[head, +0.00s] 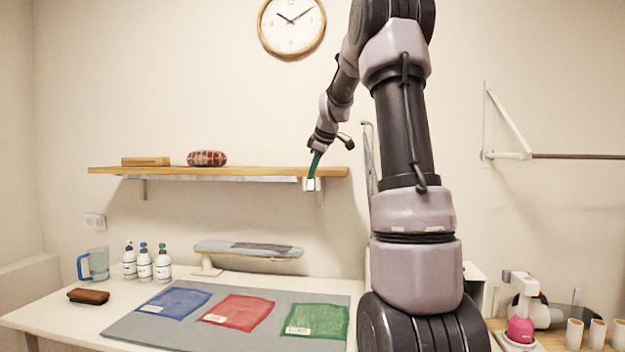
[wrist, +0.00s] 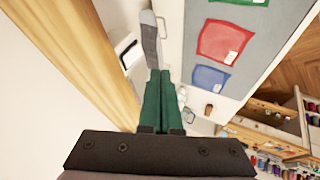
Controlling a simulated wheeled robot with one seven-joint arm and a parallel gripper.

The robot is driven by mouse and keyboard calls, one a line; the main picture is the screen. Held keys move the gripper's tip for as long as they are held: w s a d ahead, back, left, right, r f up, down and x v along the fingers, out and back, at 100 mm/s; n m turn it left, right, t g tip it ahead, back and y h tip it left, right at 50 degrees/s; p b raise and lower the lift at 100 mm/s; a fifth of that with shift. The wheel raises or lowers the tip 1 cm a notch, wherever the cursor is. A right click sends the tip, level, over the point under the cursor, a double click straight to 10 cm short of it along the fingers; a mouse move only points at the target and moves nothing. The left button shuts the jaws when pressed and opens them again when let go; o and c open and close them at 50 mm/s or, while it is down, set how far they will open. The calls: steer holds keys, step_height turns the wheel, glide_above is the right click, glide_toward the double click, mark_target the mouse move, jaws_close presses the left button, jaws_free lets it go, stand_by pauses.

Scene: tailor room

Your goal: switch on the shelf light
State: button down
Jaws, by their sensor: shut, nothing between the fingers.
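The wooden wall shelf (head: 220,172) has a pale strip light (head: 215,179) along its underside. I cannot tell that the strip is lit. A small white switch box (head: 312,185) hangs below the shelf near its right end. It also shows in the wrist view (wrist: 124,47), beside the shelf's wooden edge (wrist: 85,45). My gripper (head: 311,176) has green fingers, shut and empty, pointing down at the shelf's front edge near the switch box. In the wrist view the closed fingertips (wrist: 158,72) are to the lower right of the box. Whether they touch it is not clear.
A wooden block (head: 146,161) and a red plaid cushion (head: 207,158) lie on the shelf. Space under the shelf is free.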

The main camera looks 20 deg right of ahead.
steer(key=v, duration=0.7)
steer(key=shift+s+d, duration=0.1)
steer(key=shift+s+f, duration=0.15)
steer(key=shift+f, duration=0.45)
